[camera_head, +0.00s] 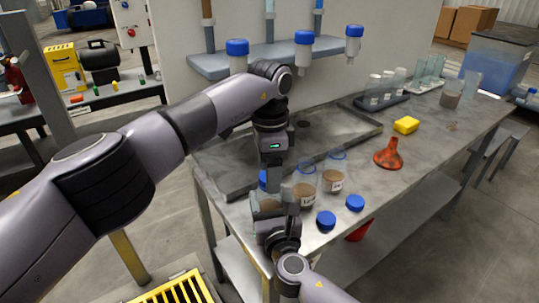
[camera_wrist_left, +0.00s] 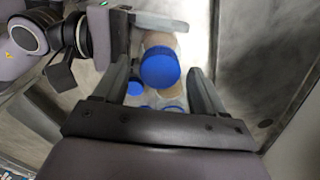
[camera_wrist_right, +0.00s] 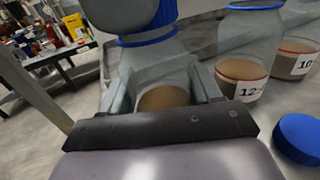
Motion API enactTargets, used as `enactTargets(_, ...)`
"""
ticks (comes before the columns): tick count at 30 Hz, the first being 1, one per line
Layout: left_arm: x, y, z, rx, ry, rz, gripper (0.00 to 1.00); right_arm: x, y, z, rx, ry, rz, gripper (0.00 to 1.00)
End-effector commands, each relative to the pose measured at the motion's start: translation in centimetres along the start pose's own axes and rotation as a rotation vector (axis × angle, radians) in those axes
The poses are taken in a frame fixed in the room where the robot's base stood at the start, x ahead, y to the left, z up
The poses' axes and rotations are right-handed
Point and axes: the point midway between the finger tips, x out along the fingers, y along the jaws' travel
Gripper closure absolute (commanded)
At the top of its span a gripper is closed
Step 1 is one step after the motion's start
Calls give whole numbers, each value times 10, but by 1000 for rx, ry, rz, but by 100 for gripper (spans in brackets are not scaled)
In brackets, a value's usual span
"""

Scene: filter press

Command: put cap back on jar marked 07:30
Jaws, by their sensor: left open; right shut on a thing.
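A glass jar with brown contents is held in my right gripper (camera_head: 268,222); it shows in the right wrist view (camera_wrist_right: 160,85). Its label is not visible. A blue cap (camera_wrist_left: 160,68) lies over this jar, between the fingers of my left gripper (camera_wrist_left: 163,88). Those fingers are open, with a gap on the cap's right side. The cap also shows in the head view (camera_head: 263,179) and at the top of the right wrist view (camera_wrist_right: 166,10). I cannot tell whether it is seated on the rim. My left gripper (camera_head: 268,170) is directly above.
Open jars (camera_head: 304,192) and (camera_head: 334,178) stand right beside my grippers, labels starting "12" and "10". Loose blue caps (camera_head: 326,220) and (camera_head: 355,202) lie near the table's front edge. An orange funnel (camera_head: 388,155) and yellow sponge (camera_head: 405,125) are farther right.

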Motion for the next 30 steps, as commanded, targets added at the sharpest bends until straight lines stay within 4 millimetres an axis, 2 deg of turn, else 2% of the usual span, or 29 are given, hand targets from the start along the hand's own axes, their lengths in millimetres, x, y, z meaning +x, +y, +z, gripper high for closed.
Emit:
enactTargets(10, 5, 0, 0, 0, 0, 0, 29, 0, 0, -1, 0, 1, 0, 100)
enactTargets(11, 5, 0, 0, 0, 0, 0, 33, 0, 0, -1, 0, 1, 0, 100)
enactTargets(12, 5, 0, 0, 0, 0, 0, 46, 0, 0, -1, 0, 1, 0, 100)
enactTargets(16, 5, 0, 0, 0, 0, 0, 87, 0, 0, -1, 0, 1, 0, 100)
enactTargets(23, 5, 0, 0, 27, -1, 0, 88, 0, 0, -1, 0, 1, 0, 100)
enactTargets(26, 5, 0, 0, 117, -1, -1, 88, 0, 0, -1, 0, 1, 0, 100)
enactTargets(30, 4, 0, 0, 332, -1, -1, 88, 0, 0, -1, 0, 1, 0, 100)
